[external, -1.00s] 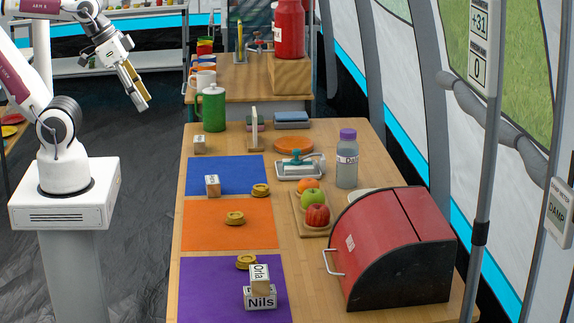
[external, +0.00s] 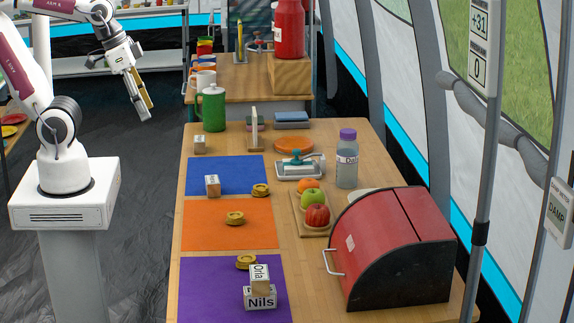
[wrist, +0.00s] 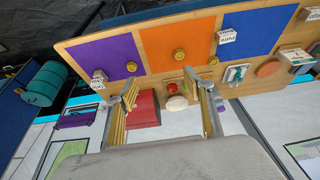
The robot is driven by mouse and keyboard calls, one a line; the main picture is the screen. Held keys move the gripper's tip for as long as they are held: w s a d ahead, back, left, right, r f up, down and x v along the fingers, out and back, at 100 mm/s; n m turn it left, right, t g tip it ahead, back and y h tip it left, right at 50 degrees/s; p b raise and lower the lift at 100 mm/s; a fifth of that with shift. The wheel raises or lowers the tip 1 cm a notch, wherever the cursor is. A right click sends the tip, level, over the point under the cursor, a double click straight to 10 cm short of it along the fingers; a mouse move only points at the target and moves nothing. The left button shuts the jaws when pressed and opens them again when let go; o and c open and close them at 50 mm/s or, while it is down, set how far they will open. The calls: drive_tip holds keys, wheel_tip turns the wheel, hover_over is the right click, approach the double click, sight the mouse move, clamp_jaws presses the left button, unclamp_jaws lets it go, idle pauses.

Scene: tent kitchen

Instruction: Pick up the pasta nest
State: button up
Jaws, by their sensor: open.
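Three yellow-brown pasta nests lie on the mats. One nest (external: 260,190) is at the right edge of the blue mat, one nest (external: 235,217) is on the orange mat, and one nest (external: 246,262) is at the back of the purple mat. The wrist view shows them too, near the blue mat (wrist: 214,60), on the orange mat (wrist: 179,54) and on the purple mat (wrist: 131,66). My gripper (external: 146,113) is open and empty, in the air to the left of the table and well apart from all nests. Its spread fingers (wrist: 162,84) show in the wrist view.
Name blocks (external: 260,298) are stacked on the purple mat, and another block (external: 212,185) stands on the blue mat. A red bread bin (external: 390,250), fruit board (external: 310,229), bottle (external: 347,160) and green pot (external: 211,108) stand around the mats.

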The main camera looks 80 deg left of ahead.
drive_tip(key=w+a+f+n+g, duration=0.4)
drive_tip(key=w+f, duration=0.5)
drive_tip(key=f, duration=0.2)
drive_tip(key=n, duration=1.2)
hover_over(235, 213)
drive_tip(key=shift+g, duration=0.3)
drive_tip(key=f, duration=1.4)
drive_tip(key=shift+s+d+f, duration=0.2)
drive_tip(key=shift+s+d, duration=0.05)
drive_tip(key=shift+d, duration=0.05)
drive_tip(key=shift+w+n, duration=0.3)
drive_tip(key=shift+n, duration=0.8)
drive_tip(key=shift+f, duration=1.3)
drive_tip(key=shift+a, duration=0.1)
drive_tip(key=shift+a+f, duration=0.1)
drive_tip(key=shift+f, duration=2.5)
drive_tip(key=shift+c, duration=0.4)
